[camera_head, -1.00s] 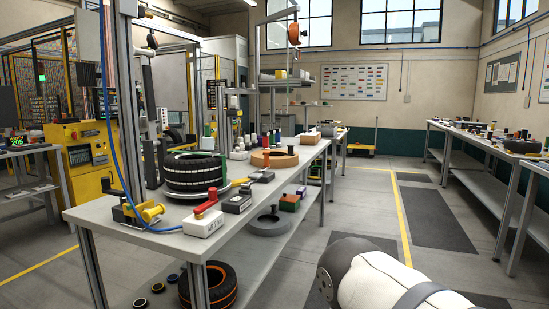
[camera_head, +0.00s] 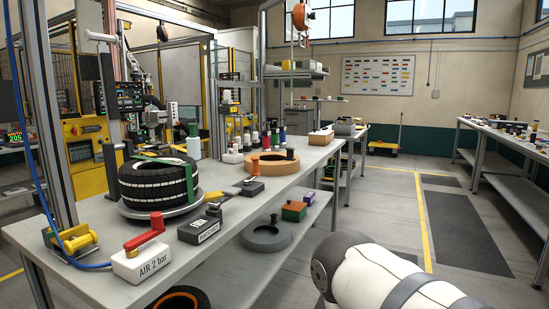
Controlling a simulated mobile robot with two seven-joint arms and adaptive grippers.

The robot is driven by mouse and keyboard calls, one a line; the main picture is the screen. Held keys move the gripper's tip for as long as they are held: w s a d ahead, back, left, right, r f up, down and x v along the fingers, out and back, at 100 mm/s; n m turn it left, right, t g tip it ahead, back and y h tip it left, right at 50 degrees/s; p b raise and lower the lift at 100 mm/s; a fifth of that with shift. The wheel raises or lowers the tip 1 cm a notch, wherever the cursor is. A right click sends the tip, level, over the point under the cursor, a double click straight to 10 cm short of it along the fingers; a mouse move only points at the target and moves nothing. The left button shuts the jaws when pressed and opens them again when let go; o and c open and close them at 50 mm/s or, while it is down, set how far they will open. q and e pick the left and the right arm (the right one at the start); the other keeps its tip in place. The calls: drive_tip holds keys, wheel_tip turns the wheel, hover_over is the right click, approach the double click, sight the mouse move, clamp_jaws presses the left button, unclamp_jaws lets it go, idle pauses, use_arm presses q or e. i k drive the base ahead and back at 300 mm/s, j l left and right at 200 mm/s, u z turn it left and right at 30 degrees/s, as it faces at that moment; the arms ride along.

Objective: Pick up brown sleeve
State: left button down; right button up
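I cannot clearly pick out the brown sleeve. A small orange-brown upright piece (camera_head: 255,166) stands at the left edge of a tan ring (camera_head: 283,164) on the bench, but it is too small to tell whether it is a sleeve. Neither gripper shows. Only a white and grey link of my own arm is in view, at the lower right.
The grey bench (camera_head: 255,205) carries a black tyre (camera_head: 152,184) with a green strap, an AIR 2 bar box (camera_head: 141,263) with a red lever and a dark labelled box (camera_head: 199,230). A grey ring (camera_head: 266,237) lies on the lower shelf. The aisle floor on the right is clear.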

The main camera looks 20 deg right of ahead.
sight(289, 163)
drive_tip(key=i+l+u, duration=0.1)
drive_tip(key=l, duration=0.35)
drive_tip(key=i+l, duration=0.25)
drive_tip(key=l, duration=0.25)
drive_tip(key=i+l+u, duration=0.15)
drive_tip(key=l, duration=0.3)
drive_tip(key=i+l, duration=0.1)
drive_tip(key=l, duration=0.4)
drive_tip(key=i+l+u, duration=0.15)
drive_tip(key=l, duration=0.35)
drive_tip(key=i+l, duration=0.1)
drive_tip(key=l, duration=0.4)
drive_tip(key=j+u, duration=0.05)
